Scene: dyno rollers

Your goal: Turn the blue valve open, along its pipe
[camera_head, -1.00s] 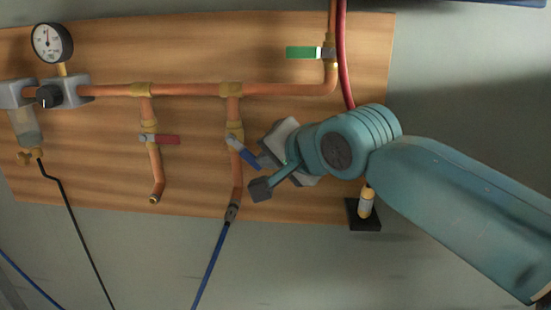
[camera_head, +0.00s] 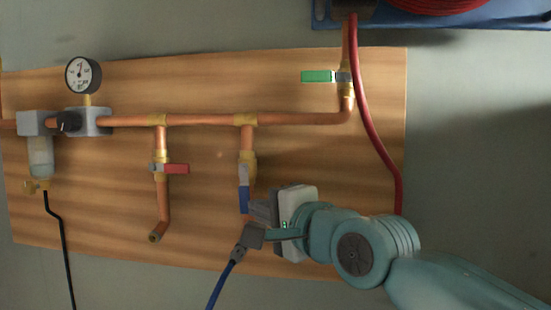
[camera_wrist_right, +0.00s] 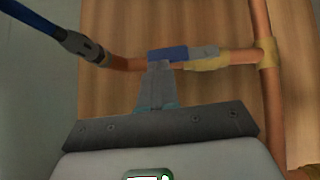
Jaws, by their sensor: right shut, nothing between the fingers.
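The blue valve handle (camera_head: 243,200) points straight down, in line with its copper pipe, below a brass valve body (camera_head: 248,165). In the right wrist view the blue handle (camera_wrist_right: 167,54) lies along the pipe, just beyond my fingertips. My right gripper (camera_head: 254,208) is shut and empty, close beside the lower end of the handle; its fingers (camera_wrist_right: 160,66) overlap the handle's edge in the wrist view. I cannot tell whether they touch it. The pipe's lower part is partly hidden behind my gripper. My left gripper is not in view.
A red valve handle (camera_head: 176,169) on the left branch and a green one (camera_head: 315,76) at upper right both sit crosswise. A gauge (camera_head: 83,75), a red hose (camera_head: 372,140) and a blue hose (camera_head: 220,287) are nearby. The wooden board (camera_head: 320,160) is bare between the pipes.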

